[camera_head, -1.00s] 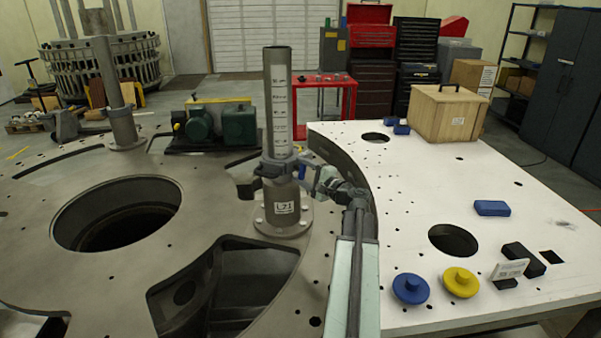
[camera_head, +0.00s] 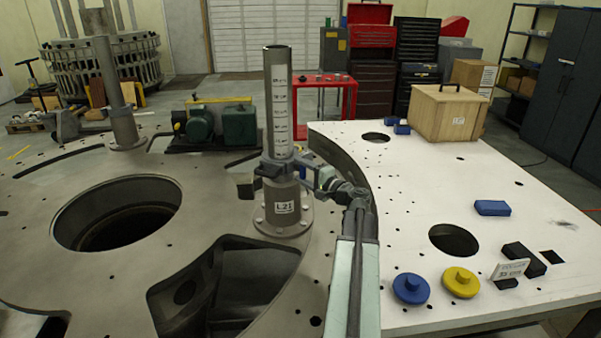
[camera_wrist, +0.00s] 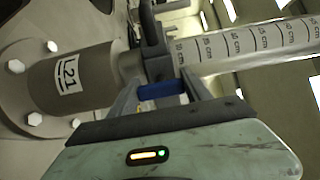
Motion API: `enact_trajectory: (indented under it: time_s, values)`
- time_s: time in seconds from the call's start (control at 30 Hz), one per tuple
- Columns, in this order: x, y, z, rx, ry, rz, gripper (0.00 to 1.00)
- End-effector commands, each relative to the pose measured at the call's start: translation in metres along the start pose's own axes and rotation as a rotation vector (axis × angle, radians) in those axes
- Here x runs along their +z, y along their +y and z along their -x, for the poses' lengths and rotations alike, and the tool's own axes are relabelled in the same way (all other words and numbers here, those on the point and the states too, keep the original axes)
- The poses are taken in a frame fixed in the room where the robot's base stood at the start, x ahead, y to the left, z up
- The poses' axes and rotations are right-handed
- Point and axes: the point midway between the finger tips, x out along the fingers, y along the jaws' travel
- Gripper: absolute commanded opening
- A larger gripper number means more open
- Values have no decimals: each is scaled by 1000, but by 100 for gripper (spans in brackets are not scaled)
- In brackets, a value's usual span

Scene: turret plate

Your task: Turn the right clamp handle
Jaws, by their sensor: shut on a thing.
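An upright grey post (camera_head: 285,212) with an L21 label stands bolted to the turret plate, with a scale-marked tube (camera_head: 279,105) above it. A dark clamp (camera_head: 274,168) wraps the post where the two meet. My gripper (camera_head: 312,178) reaches the clamp's right side. In the wrist view, the blue clamp handle (camera_wrist: 162,90) lies between my gripper's fingers (camera_wrist: 162,80), which are shut on it. The dark clamp bracket (camera_wrist: 154,45) is just beyond, beside the tube (camera_wrist: 250,42). The fingers partly hide the handle's ends.
The grey turret plate (camera_head: 30,240) has a large round hole and a deep curved opening left of my arm. The white table (camera_head: 400,220) at right holds a blue knob (camera_head: 411,288), a yellow knob (camera_head: 461,282) and a wooden box (camera_head: 447,114).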

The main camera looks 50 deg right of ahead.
Motion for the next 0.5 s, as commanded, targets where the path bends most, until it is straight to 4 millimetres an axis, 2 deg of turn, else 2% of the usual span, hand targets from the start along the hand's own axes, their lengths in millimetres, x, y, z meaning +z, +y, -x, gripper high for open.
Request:
enact_trajectory:
  time_s: [0.03, 0.07, 0.1, 0.13, 0.4, 0.5]
  values:
    - [1, 0, 0, 1, -2, 3, 16]
    - [1, 0, 0, 1, -2, 3, 65]
    - [1, 0, 0, 1, -2, 2, 76]
    - [1, 0, 0, 1, -1, 2, 78]
    - [0, 0, 0, 1, 0, 1, 78]
    - [0, 0, 9, 1, 2, 1, 78]
